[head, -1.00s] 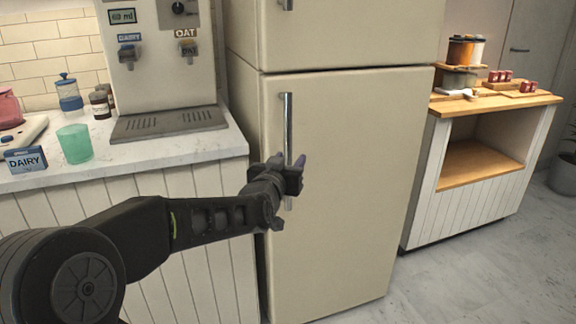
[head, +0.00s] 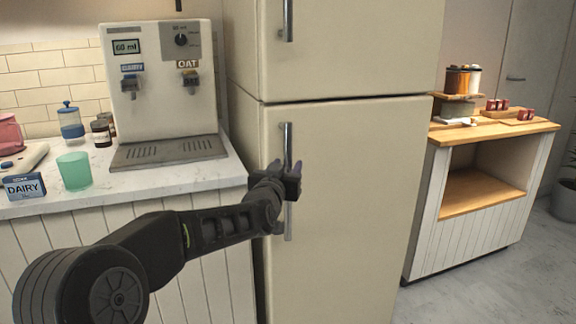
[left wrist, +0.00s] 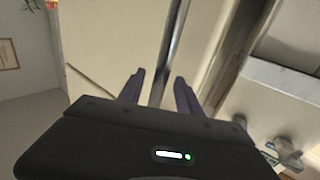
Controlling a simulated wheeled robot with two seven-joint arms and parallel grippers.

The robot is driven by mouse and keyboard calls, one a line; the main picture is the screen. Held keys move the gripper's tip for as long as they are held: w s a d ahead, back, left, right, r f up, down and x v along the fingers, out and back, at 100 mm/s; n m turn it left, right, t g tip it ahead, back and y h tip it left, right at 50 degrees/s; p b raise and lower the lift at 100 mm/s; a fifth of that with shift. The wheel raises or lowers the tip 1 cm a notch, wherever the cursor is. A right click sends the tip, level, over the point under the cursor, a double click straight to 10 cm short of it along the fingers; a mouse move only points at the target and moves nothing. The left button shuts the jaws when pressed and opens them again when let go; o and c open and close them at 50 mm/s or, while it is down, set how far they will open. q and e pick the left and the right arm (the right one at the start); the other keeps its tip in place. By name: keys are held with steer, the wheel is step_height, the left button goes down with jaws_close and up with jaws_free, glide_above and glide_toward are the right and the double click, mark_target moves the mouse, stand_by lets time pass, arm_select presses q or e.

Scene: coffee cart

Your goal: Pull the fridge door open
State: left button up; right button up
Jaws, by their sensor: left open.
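The cream fridge has a large lower door (head: 350,200) that is shut. A vertical metal handle (head: 288,225) runs along the door's left side. My left gripper (head: 297,172) is at the handle's middle, its fingers pointing toward the door. In the left wrist view the handle (left wrist: 172,50) runs between the two open fingertips (left wrist: 160,88) of my gripper. I cannot tell whether either finger touches the handle. My right gripper is not in view.
Left of the fridge, a counter (head: 130,190) holds a milk dispenser (head: 165,90), a green cup (head: 75,171) and a dairy box (head: 24,187). A wooden-topped cart (head: 490,135) stands to the right. Grey floor (head: 450,295) is clear before the cart.

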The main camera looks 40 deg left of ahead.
arm_select(q)
steer(key=shift+x, duration=0.8)
steer(key=shift+c, duration=0.4)
jaws_close()
stand_by(0.5)
